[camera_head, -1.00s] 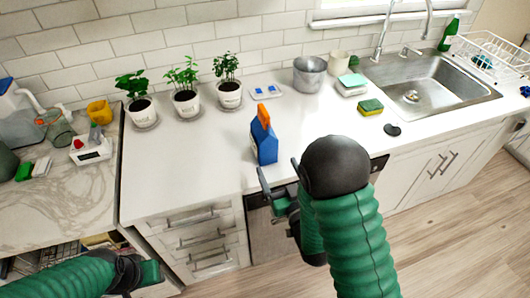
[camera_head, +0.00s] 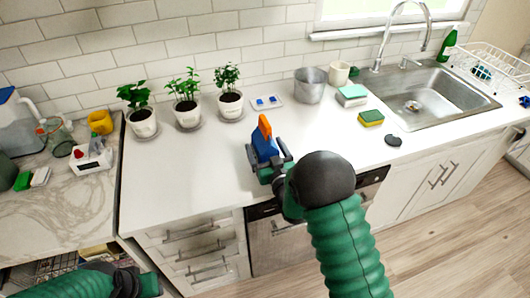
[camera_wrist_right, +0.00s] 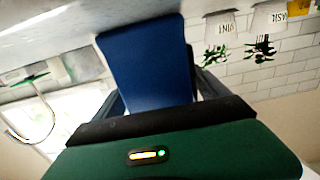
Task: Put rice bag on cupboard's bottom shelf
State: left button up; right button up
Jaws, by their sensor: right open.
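The rice bag seems to be the blue pack with an orange top (camera_head: 265,143), upright near the front edge of the white counter. My right gripper (camera_head: 268,162) is at the bag with its jaws open, one finger on each side. In the right wrist view the blue bag (camera_wrist_right: 150,62) stands between the fingers (camera_wrist_right: 162,92); I cannot tell whether they touch it. My left gripper (camera_head: 148,284) is low at the left, mostly cut off, and its jaws are unclear. An open shelf space (camera_head: 50,268) with items shows under the marble counter; which shelf it is cannot be told.
Several potted plants (camera_head: 187,108) stand behind the bag by the wall. A metal pot (camera_head: 309,86), sponges (camera_head: 371,118) and a sink (camera_head: 420,98) are to the right. Drawers (camera_head: 200,250) lie below the counter. The counter left of the bag is clear.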

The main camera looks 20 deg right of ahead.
jog(key=shift+a+r, duration=0.1)
jog(key=c, duration=0.4)
jog(key=shift+s, duration=0.1)
grip_shut()
jog(key=shift+r, duration=0.15)
